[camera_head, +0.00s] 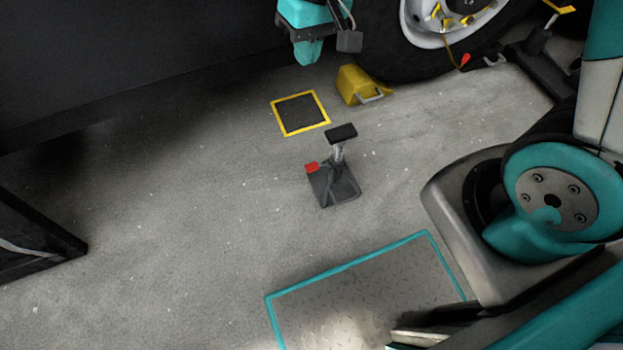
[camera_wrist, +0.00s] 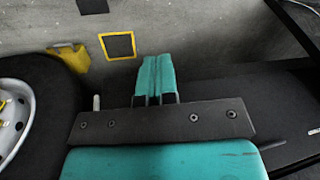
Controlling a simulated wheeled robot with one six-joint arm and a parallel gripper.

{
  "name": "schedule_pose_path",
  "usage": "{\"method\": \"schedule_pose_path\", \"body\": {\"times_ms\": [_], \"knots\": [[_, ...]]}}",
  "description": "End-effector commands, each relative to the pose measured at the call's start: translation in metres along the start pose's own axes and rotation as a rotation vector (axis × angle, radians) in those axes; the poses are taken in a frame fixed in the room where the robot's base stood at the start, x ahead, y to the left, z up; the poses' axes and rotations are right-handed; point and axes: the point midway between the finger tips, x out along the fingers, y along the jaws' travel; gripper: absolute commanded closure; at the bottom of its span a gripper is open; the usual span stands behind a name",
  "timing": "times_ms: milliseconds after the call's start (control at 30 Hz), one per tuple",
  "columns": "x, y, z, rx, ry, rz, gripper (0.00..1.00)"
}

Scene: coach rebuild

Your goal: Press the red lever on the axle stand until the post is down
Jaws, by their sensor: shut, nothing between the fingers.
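The axle stand (camera_head: 337,188) stands on the grey floor in the middle of the head view, with a dark square base. Its red lever (camera_head: 311,167) sticks out at the base's upper left. Its metal post (camera_head: 338,152) is up, with a dark pad (camera_head: 341,133) held clear above the base. In the wrist view a dark block (camera_wrist: 92,6), cut by the top edge, looks like this pad; the lever does not show there. My gripper (camera_head: 308,58) is up beyond the stand, apart from it. Its teal fingers (camera_wrist: 157,58) are together and empty.
A yellow-edged dark square (camera_head: 300,113) and a yellow wheel chock (camera_head: 358,86) lie beyond the stand, near a large wheel (camera_head: 411,64). A teal-edged metal plate (camera_head: 372,290) lies in front. The floor left of the stand is clear. A dark vehicle side fills the upper left.

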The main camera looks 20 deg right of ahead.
Motion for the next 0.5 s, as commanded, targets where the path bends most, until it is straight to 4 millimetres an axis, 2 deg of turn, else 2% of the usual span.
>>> {"method": "schedule_pose_path", "body": {"times_ms": [33, 200, 300, 400, 500], "knots": [[0.061, 0.016, -0.006, 0.026, -0.011, 0.017, 1.00], [0.180, 0.056, -0.027, 0.108, -0.023, 0.080, 1.00], [0.242, 0.077, -0.035, 0.149, -0.028, 0.116, 1.00], [0.292, 0.094, -0.039, 0.179, -0.032, 0.147, 1.00], [0.325, 0.106, -0.041, 0.200, -0.034, 0.168, 1.00]]}}
